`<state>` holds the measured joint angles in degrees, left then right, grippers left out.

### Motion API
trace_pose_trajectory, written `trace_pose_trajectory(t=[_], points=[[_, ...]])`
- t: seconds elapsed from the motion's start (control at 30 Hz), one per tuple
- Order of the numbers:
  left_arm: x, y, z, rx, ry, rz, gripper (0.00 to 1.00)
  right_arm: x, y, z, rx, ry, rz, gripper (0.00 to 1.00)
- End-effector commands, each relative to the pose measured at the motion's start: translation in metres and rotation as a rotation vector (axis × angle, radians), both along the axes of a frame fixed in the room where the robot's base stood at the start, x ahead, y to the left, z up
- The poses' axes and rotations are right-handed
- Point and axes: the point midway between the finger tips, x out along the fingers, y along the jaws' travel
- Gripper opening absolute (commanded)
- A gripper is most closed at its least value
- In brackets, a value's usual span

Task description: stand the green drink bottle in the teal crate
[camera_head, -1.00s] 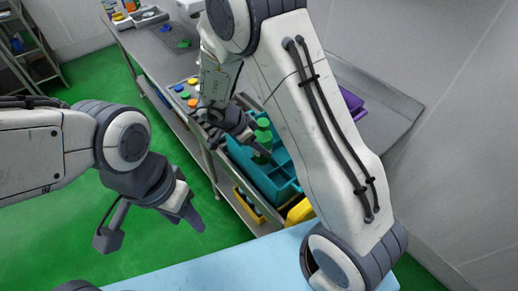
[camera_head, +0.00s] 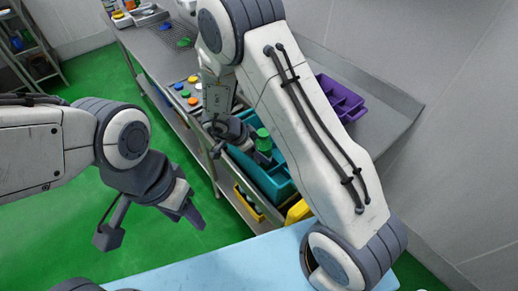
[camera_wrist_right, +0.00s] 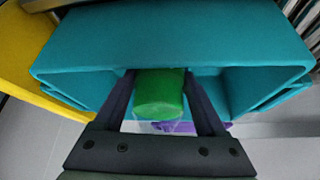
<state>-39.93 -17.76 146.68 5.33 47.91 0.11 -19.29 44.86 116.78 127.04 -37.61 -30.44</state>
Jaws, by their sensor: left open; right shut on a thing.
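The green drink bottle (camera_head: 263,145) is held by my right gripper (camera_head: 254,145) at the teal crate in the head view. Its green cap (camera_wrist_right: 159,92) shows between the two fingers in the right wrist view. The teal crate (camera_head: 283,188) sits on the metal counter, and its wall (camera_wrist_right: 170,35) fills much of the wrist view. The bottle's lower end is hidden, so I cannot tell whether it touches the crate floor. My left gripper (camera_head: 150,228) is open and empty, over the green floor left of the counter.
A purple crate (camera_head: 340,98) stands behind the teal one, partly hidden by my right arm. A yellow bin (camera_head: 299,211) is near the teal crate's front. Coloured round lids (camera_head: 186,93) lie further along the counter. A pale blue surface (camera_head: 215,270) is in front.

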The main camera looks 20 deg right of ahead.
Motion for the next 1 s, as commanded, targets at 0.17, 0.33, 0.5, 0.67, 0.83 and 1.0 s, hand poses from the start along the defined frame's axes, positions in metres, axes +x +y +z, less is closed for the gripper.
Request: trace_pose_trajectory(t=[0.17, 0.33, 0.5, 0.67, 0.83, 1.0], points=[[0.0, 0.0, 0.0, 0.0, 0.0, 0.0, 0.5, 0.0, 0.0, 0.0, 0.0, -0.001, 0.0, 1.0], [0.0, 0.0, 0.0, 0.0, 0.0, 0.0, 0.5, 0.0, 0.0, 0.001, 0.0, -0.001, 0.0, 1.0], [0.0, 0.0, 0.0, 0.0, 0.0, 0.0, 0.5, 0.001, 0.0, 0.014, 0.001, -0.004, 0.0, 1.0], [0.0, 0.0, 0.0, 0.0, 0.0, 0.0, 0.5, 0.0, 0.017, 0.041, 0.002, -0.007, 0.003, 1.0], [0.0, 0.0, -0.002, 0.0, 0.0, 0.0, 0.5, -0.003, 0.036, 0.075, 0.003, -0.007, 0.004, 1.0], [0.0, 0.0, -0.004, 0.0, 0.0, 0.0, 0.5, -0.006, 0.051, 0.1, 0.003, -0.005, 0.003, 1.0]])
